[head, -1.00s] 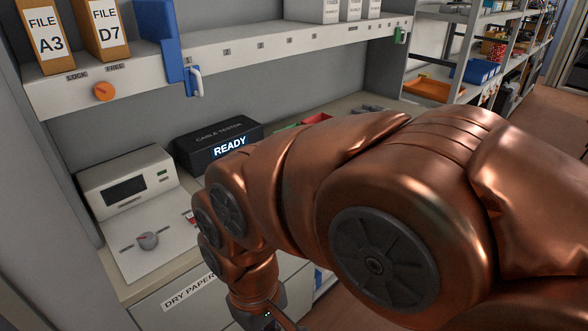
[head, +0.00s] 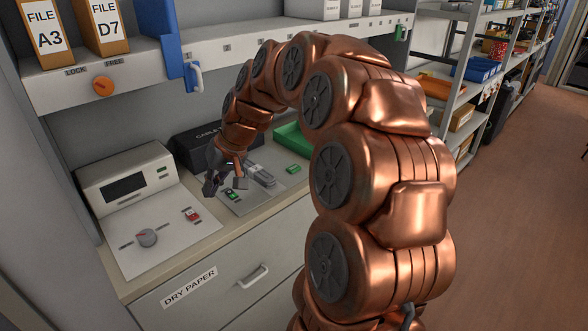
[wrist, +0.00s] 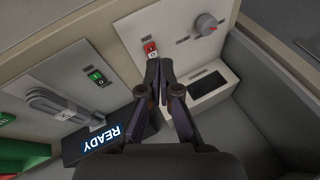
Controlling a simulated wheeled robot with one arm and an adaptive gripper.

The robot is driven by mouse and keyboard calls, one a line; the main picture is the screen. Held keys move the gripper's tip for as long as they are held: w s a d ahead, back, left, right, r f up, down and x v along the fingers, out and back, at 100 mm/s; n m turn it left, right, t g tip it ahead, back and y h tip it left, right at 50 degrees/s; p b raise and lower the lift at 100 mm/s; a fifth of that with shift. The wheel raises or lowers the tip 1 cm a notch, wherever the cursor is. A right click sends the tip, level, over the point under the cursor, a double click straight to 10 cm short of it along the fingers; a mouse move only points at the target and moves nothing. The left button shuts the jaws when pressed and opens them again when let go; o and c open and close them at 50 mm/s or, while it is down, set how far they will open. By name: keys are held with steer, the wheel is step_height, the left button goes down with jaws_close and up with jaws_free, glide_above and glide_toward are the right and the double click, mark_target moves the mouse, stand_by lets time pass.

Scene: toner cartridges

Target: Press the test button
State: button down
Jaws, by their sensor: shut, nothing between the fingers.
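The black cable tester (head: 200,140) stands at the back of the counter; its lit READY display (wrist: 102,138) shows in the wrist view. The grey panel (head: 262,195) in front of it carries a green switch (head: 231,194), which also shows in the wrist view (wrist: 96,77), and a green button (head: 293,169) at its right. I cannot read a test label on either. My gripper (head: 210,188) is shut and empty, pointing down above the counter near the green switch. In the wrist view its fingertips (wrist: 159,68) appear just beside the red switch (wrist: 150,49); contact is not clear.
A cream unit (head: 125,180) with a dark screen and a knob (head: 147,238) stands on the left. A grey clamp-like part (head: 259,174) and a green tray (head: 290,138) lie to the right of my gripper. A shelf (head: 240,52) with files runs above the counter.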

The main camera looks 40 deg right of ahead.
steer(key=w+d+m+t+h, duration=0.1)
steer(key=w+d+m+t, duration=0.1)
steer(key=d, duration=1.4)
steer(key=w+d+f+m+t+h, duration=0.1)
steer(key=w+d+m+t+h, duration=0.1)
steer(key=d, duration=1.5)
steer(key=shift+w+d+f+m+t, duration=0.25)
steer(key=shift+w+m+t, duration=0.3)
steer(key=shift+w, duration=0.65)
steer(key=shift+a+f+b, duration=0.1)
steer(key=shift+f+b, duration=0.05)
steer(key=shift+b, duration=0.15)
steer(key=b, duration=0.3)
glide_above(295, 168)
step_height(295, 168, down, 7)
steer(key=shift+f, duration=0.75)
steer(key=shift+f+b, duration=0.15)
steer(key=shift+b, duration=0.3)
steer(key=shift+f+b, duration=0.3)
steer(key=shift+b, duration=0.05)
